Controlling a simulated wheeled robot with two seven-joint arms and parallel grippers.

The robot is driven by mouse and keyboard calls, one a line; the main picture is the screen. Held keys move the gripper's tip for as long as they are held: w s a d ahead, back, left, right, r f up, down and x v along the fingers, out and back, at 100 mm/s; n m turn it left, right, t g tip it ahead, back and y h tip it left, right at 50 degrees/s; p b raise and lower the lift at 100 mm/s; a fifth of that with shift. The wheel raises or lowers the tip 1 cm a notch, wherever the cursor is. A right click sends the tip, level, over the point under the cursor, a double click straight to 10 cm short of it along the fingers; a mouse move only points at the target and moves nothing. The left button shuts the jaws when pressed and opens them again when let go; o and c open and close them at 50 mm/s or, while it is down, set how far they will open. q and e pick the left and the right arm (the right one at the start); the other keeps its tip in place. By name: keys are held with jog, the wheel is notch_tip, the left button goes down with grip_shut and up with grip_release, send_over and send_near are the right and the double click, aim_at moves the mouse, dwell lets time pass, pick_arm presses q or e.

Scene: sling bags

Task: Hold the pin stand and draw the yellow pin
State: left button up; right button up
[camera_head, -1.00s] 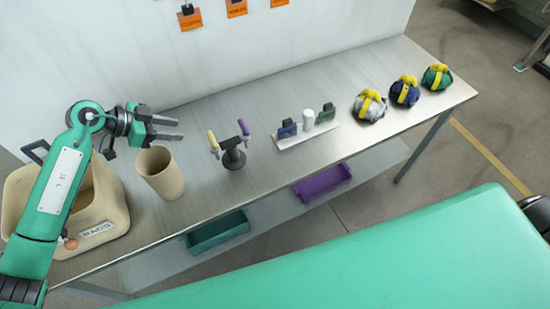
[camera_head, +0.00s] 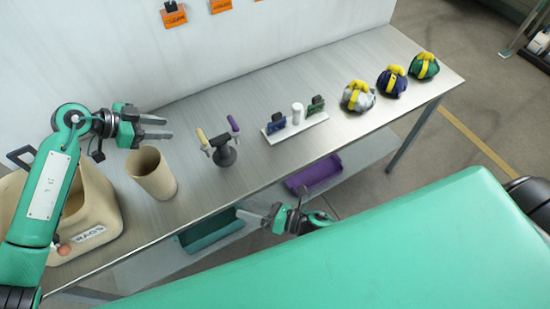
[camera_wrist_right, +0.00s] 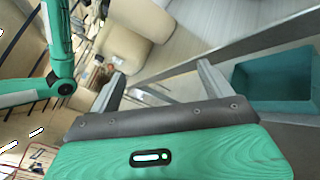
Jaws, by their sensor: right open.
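The dark pin stand (camera_head: 224,155) stands upright on the table. The yellow pin (camera_head: 202,138) sits in its left side and a purple pin (camera_head: 233,124) in its right side. My left gripper (camera_head: 168,128) is open and empty, left of the stand and above the beige cup. My right gripper (camera_head: 250,213) is in front of the table's front edge, below and right of the stand, apart from it. The right wrist view shows its two fingers (camera_wrist_right: 160,80) spread with nothing between them. The pin stand cannot be made out in that view.
A beige cup (camera_head: 152,174) and a beige bin (camera_head: 97,215) stand left of the stand. A white holder (camera_head: 296,129) with cards and several coloured bags, one being grey (camera_head: 357,97), are to the right. A teal tray (camera_head: 210,231) and purple tray (camera_head: 313,176) are below.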

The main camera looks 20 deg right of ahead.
aim_at(223, 148)
jog(key=w+d+r+n+t, duration=0.1)
jog(key=w+d+n, duration=0.1)
jog(key=w+d, duration=0.1)
jog(key=w+d+r+n+h, duration=0.1)
jog(key=w+d+r+n, duration=0.1)
jog(key=w+d, duration=0.1)
jog(key=w+d+r+n+t+h, duration=0.1)
jog(key=w+d+n, duration=0.1)
jog(key=w+d, duration=0.1)
jog(key=shift+w+d+r+t, duration=0.3)
jog(key=shift+d+r, duration=0.1)
jog(key=shift+d, duration=0.05)
jog(key=shift+w+d+r+n, duration=0.3)
jog(key=shift+w+n, duration=0.1)
jog(key=x, duration=1.3)
jog(key=shift+w+f, duration=0.1)
jog(key=shift+w, duration=0.35)
